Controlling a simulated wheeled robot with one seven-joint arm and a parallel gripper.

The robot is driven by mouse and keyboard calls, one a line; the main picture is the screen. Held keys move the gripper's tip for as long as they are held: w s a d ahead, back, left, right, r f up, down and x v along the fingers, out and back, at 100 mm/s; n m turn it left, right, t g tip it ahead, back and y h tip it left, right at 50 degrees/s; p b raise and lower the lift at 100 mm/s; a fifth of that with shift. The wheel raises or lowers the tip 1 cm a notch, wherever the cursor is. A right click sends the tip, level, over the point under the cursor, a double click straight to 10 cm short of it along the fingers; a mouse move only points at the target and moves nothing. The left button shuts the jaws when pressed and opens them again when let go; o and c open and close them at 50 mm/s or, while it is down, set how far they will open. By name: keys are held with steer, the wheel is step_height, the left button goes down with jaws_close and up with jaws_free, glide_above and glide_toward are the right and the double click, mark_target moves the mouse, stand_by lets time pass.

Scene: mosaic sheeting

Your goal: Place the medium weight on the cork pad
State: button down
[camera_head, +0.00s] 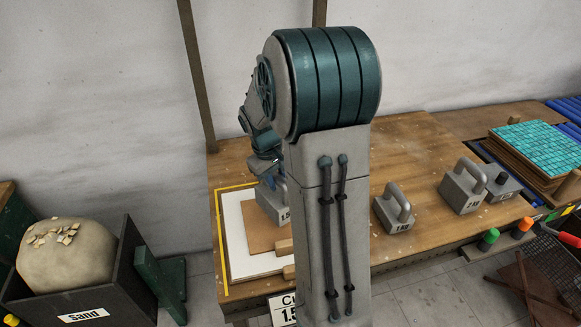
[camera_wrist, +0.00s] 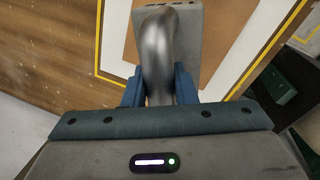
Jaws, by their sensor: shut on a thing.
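My gripper (camera_head: 267,172) is shut on the handle of a grey metal weight (camera_head: 273,207) marked "1.5"; its arched handle shows between the blue fingers (camera_wrist: 160,90) in the wrist view, with the weight's block (camera_wrist: 192,45) beyond. The brown cork pad (camera_head: 256,238) lies on a white board at the left of the table. It also shows around the weight in the wrist view (camera_wrist: 220,38). The weight is upright over the pad's back part. I cannot tell whether its base touches the pad. My arm hides part of the pad's right side.
A small weight (camera_head: 393,212) and a larger weight (camera_head: 463,188) stand to the right, with a dark block (camera_head: 503,188) beyond. The white board (camera_head: 238,262) has a yellow border. A sand bin (camera_head: 130,285) stands left. Teal mosaic sheets (camera_head: 535,147) lie far right.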

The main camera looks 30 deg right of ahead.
mark_target(277, 192)
steer(key=shift+w+a+f, duration=0.1)
steer(key=shift+a+f, duration=0.1)
steer(key=shift+f, duration=2.05)
steer(key=c, duration=1.2)
jaws_free()
steer(key=shift+o, duration=0.2)
steer(key=shift+r, duration=0.1)
step_height(277, 192, up, 12)
steer(key=a, duration=0.2)
steer(key=s+a+r+t+y, duration=0.1)
steer(key=s+a, duration=0.5)
steer(key=s, duration=0.3)
steer(key=s+a+m+t+y, duration=0.1)
steer(key=s+a, duration=0.5)
steer(key=s, duration=0.4)
steer(key=shift+s+r+t, duration=0.25)
steer(key=shift+r+t, duration=0.15)
